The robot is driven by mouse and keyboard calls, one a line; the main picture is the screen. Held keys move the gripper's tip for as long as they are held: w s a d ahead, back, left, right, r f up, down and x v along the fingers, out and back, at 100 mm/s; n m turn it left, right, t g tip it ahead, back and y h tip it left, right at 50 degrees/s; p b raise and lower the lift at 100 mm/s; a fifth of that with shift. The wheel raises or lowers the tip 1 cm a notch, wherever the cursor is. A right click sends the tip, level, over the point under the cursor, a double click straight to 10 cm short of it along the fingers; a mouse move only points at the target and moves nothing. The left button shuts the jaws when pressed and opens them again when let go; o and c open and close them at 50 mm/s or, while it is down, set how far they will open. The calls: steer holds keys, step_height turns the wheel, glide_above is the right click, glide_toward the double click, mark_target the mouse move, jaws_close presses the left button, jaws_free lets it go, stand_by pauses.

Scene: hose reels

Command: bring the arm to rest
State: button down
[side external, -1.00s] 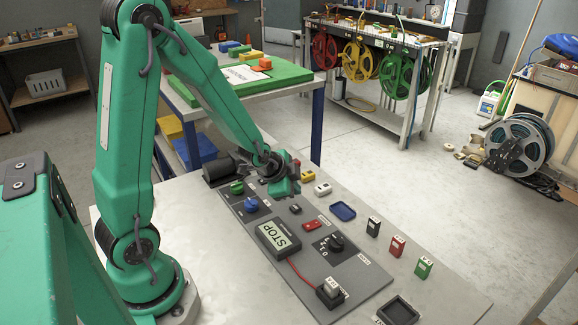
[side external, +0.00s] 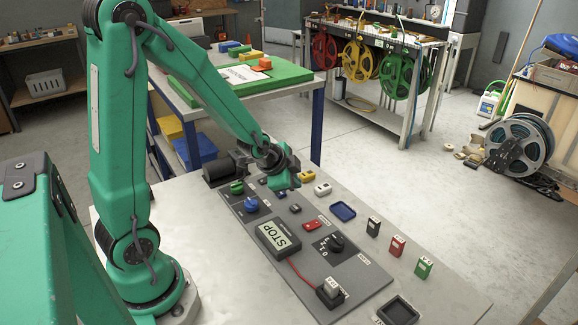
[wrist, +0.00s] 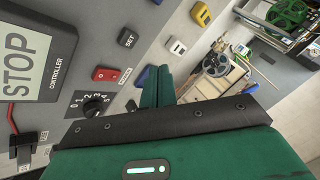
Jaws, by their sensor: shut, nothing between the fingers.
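My arm is green and stands at the left in the side external view, bent at the elbow. My gripper (side external: 285,183) hangs over the far part of the grey control panel (side external: 355,285), near its knobs. It also shows in the wrist view (wrist: 157,84), where its green fingers are together with nothing between them. The panel carries a controller box (side external: 278,238) whose screen reads STOP. It also has a red switch (side external: 313,226), a black numbered dial (side external: 334,242), and a blue knob (side external: 251,204). Whether the gripper touches the panel cannot be told.
A blue tray (side external: 343,211) and small black, red and green blocks (side external: 397,246) sit on the table right of the panel. A black square tray (side external: 398,311) is at the front. Hose reels (side external: 362,62) hang on a rack behind.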

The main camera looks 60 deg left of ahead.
steer(key=shift+r, duration=0.1)
steer(key=shift+s+d+r, duration=0.1)
steer(key=shift+d+r, duration=0.05)
steer(key=shift+r, duration=0.05)
steer(key=s+d+r+n, duration=0.3)
steer(key=s+d+r, duration=0.1)
steer(key=s+r, duration=0.3)
steer(key=s+d+r+n+g+h, duration=0.1)
steer(key=s+d+r+n, duration=0.3)
steer(key=s+r, duration=0.4)
steer(key=shift+s+d+r+g+h, duration=0.15)
steer(key=shift+s+d+g+h, duration=0.15)
steer(key=shift+s, duration=0.8)
